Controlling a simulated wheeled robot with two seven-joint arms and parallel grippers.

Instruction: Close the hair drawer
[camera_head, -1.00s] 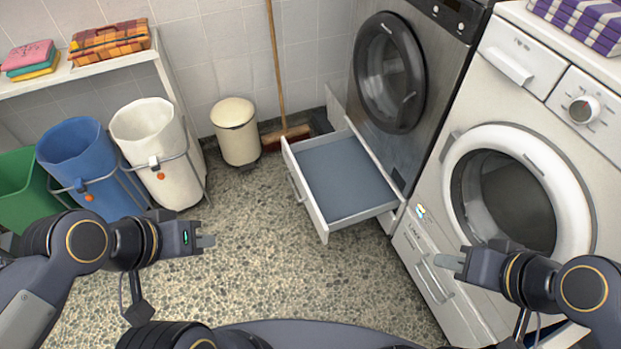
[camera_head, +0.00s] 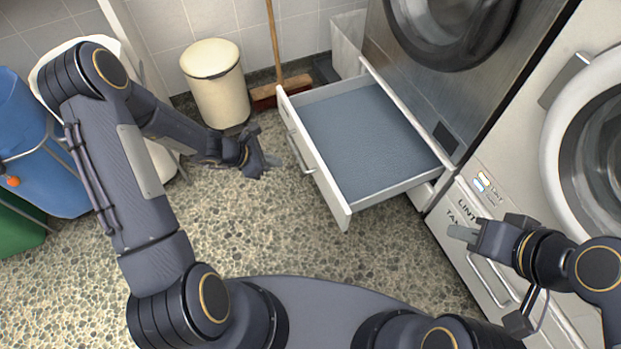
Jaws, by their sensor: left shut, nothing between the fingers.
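The open drawer (camera_head: 342,205) is white with a blue-grey bottom and looks empty. It sticks out low from below the dark dryer. Its front panel carries a bar handle (camera_head: 300,152) and faces left. My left gripper (camera_head: 272,161) is shut and empty, low over the floor, just left of the drawer front and close to the handle; I cannot tell whether it touches. My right gripper (camera_head: 462,232) hangs in front of the white washer's lower panel, right of the drawer; its fingers look close together, but whether they are shut is unclear.
A closed drawer with a handle and partly readable lettering (camera_head: 465,213) is under the white washer (camera_head: 560,140). A cream bin (camera_head: 217,90) and a broom (camera_head: 281,92) stand behind. Blue (camera_head: 45,150) and white baskets are at left. The speckled floor (camera_head: 300,245) in front is clear.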

